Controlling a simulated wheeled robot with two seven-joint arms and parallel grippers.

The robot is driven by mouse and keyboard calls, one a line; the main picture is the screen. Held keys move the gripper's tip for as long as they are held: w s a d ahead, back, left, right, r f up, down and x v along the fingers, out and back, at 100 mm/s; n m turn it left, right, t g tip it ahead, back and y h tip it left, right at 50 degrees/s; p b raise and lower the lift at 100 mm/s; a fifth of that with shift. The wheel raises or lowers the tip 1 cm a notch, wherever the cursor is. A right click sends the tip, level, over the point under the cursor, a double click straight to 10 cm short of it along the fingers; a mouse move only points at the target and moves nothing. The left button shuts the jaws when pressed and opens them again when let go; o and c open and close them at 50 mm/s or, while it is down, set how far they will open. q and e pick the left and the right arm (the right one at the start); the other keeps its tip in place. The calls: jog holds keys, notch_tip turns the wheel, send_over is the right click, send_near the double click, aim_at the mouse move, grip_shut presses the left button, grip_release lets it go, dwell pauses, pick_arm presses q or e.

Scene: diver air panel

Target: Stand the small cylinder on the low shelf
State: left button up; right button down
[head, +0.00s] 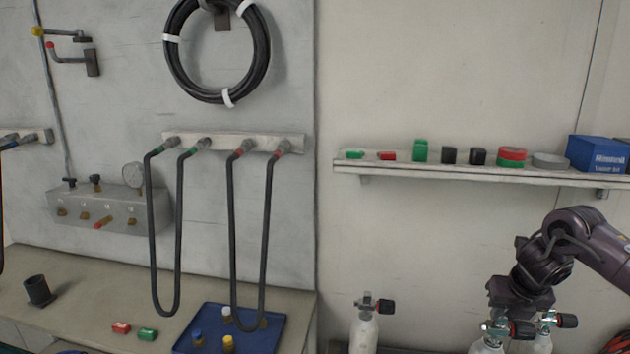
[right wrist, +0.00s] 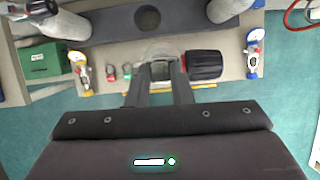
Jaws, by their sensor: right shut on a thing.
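My right gripper (head: 518,305) points down at the lower right of the head view, over white cylinders with valves. In the right wrist view its fingers (right wrist: 160,70) are shut on a valve with a black knob (right wrist: 205,66). This looks like the small cylinder's valve; its body is hidden below. In the head view, one white cylinder (head: 484,347) shows under the gripper and another (head: 543,344) stands beside it; I cannot tell which is held. The low shelf cannot be clearly made out. My left gripper is not in view.
A white cylinder (head: 364,332) stands to the left. The wall shelf (head: 350,164) holds small blocks and a blue box (head: 598,154). The bench (head: 70,290) carries a blue tray (head: 272,340).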

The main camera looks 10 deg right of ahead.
aim_at(484, 323)
jog(key=shift+w+a, duration=0.35)
jog(key=shift+a, duration=0.2)
jog(key=shift+a+f+m+h, duration=0.15)
jog(key=shift+a+m, duration=0.2)
jog(key=shift+a, duration=0.2)
jog(key=shift+a+f+m+h, duration=0.1)
jog(key=shift+a+m+h, duration=0.05)
jog(key=shift+a+m, duration=0.3)
jog(key=s+a+f+m+g+h, duration=0.1)
jog(key=s+a+f+m+g, duration=0.1)
jog(key=a+m, duration=0.5)
jog(key=s+a+f+m+g+h, duration=0.15)
jog(key=a+m, duration=0.25)
jog(key=a, duration=0.6)
jog(key=s+a+f+m+g+y+b, duration=0.1)
jog(key=s+a+m+g+y, duration=0.1)
jog(key=s+m, duration=0.5)
jog(key=s+a+m+g+y, duration=0.2)
jog(key=s+a+m, duration=0.3)
jog(key=m, duration=0.7)
jog(key=shift+s+a+f+g+b, duration=0.2)
jog(key=shift+s+f+g+b, duration=0.15)
jog(key=shift+s+g, duration=0.4)
jog(key=shift+y, duration=0.25)
